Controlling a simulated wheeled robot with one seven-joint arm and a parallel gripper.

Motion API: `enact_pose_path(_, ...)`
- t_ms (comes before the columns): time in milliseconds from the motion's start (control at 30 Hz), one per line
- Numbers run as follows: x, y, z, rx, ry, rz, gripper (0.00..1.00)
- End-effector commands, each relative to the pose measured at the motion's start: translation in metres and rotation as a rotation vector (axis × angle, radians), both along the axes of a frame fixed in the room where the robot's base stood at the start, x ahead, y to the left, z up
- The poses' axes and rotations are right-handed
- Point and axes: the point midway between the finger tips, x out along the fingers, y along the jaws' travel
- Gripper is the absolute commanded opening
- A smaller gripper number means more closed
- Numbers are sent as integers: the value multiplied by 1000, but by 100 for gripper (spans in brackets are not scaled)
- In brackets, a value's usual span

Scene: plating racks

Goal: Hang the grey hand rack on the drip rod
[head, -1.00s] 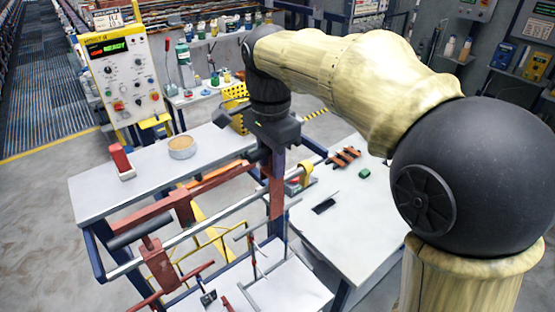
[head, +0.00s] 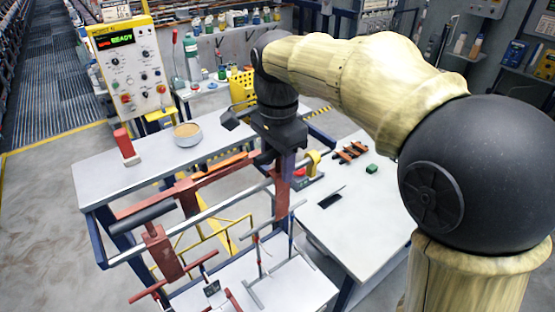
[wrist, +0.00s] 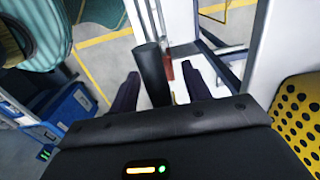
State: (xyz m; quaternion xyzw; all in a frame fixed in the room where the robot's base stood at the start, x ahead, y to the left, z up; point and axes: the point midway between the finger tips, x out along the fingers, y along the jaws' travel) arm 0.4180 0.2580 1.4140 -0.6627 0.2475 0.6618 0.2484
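My gripper (head: 276,155) points down at the right end of the silver drip rod (head: 205,214). The upright overlaps the rod's right end in the head view. I cannot tell whether the rack touches the rod. My fingers hide part of the grip.
A red rack (head: 163,257) with a dark handle is at the rod's left part. A long white table (head: 100,180) behind holds a bowl (head: 187,135) and a red block (head: 124,144). A white table (head: 350,225) at right carries small parts. A yellow crate (head: 241,84) stands behind.

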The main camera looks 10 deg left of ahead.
Motion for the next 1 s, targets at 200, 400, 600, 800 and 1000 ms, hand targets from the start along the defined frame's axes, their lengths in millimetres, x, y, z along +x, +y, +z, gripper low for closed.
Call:
enact_pose_path(200, 0, 0, 0, -1, 1, 0, 56)
enact_pose_path(400, 0, 0, 2, -1, 2, 0, 56)
enact_pose_path(600, 1, 0, 22, 1, -1, 0, 56)
enact_pose_path(800, 1, 1, 54, 2, -1, 0, 56)
enact_pose_path(1000, 1, 0, 85, 1, -1, 0, 56)
